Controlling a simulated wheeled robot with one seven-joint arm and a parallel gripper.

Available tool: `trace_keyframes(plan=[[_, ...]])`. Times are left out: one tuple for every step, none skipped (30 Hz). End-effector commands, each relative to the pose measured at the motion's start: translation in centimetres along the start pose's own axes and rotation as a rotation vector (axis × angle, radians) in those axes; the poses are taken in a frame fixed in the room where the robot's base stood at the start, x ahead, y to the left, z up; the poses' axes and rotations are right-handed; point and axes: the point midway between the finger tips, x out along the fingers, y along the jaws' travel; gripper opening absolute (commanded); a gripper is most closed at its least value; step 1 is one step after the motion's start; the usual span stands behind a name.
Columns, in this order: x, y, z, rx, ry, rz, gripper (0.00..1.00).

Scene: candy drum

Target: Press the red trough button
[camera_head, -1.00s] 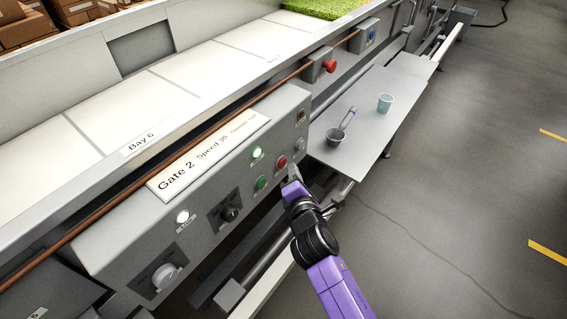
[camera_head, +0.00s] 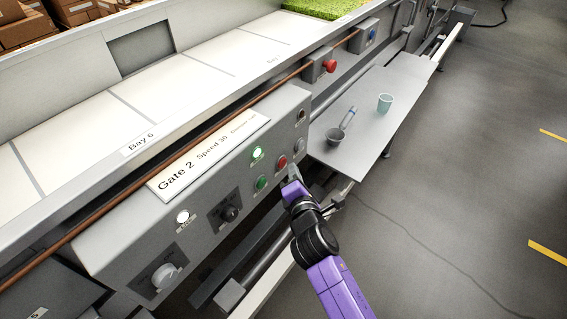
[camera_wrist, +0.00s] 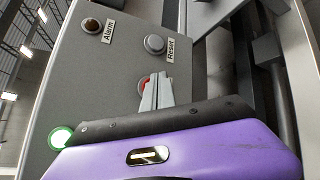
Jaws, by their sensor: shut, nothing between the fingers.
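A round red button (camera_head: 282,161) sits on the grey control panel (camera_head: 220,250), to the right of a green button (camera_head: 261,183). My gripper (camera_head: 291,172) is shut and empty, with its fingertips just in front of the panel by the red button. In the wrist view the shut fingertips (camera_wrist: 158,78) overlap the red button (camera_wrist: 145,84) and hide most of it; whether they touch it I cannot tell. A separate red mushroom-shaped button (camera_head: 329,66) stands on a small box farther along the trough (camera_head: 190,65).
A grey Reset button (camera_wrist: 155,44) and a dark Alarm lamp (camera_wrist: 92,24) sit beyond the red one. A side shelf (camera_head: 365,125) holds a teal cup (camera_head: 385,103) and a dark cup (camera_head: 334,137) with a scoop. The floor at right is clear.

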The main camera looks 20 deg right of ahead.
Motion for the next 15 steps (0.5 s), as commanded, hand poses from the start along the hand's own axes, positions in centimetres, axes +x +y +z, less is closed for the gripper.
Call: trace_keyframes(plan=[[0.00, 0.00, 0.00, 0.000, 0.000, 0.000, 0.00], [0.00, 0.00, 0.00, 0.000, 0.000, 0.000, 0.00], [0.00, 0.00, 0.00, 0.000, 0.000, 0.000, 0.00], [0.01, 0.00, 0.00, 0.000, 0.000, 0.000, 0.00], [0.02, 0.02, -0.01, 0.000, 0.000, 0.000, 0.00], [0.06, 0.04, -0.04, 0.000, 0.000, 0.000, 0.00], [0.10, 0.07, -0.07, 0.000, 0.000, 0.000, 0.00], [0.15, 0.11, -0.11, 0.000, 0.000, 0.000, 0.00], [0.24, 0.18, -0.17, 0.000, 0.000, 0.000, 0.00], [0.32, 0.23, -0.22, 0.000, 0.000, 0.000, 0.00], [0.40, 0.29, -0.26, 0.000, 0.000, 0.000, 0.00], [0.50, 0.36, -0.32, -0.001, 0.000, 0.001, 0.00], [0.56, 0.41, -0.36, -0.001, 0.000, 0.000, 0.00], [0.60, 0.44, -0.39, -0.001, 0.000, 0.000, 0.00], [0.62, 0.45, -0.41, -0.001, 0.000, 0.000, 0.00]])
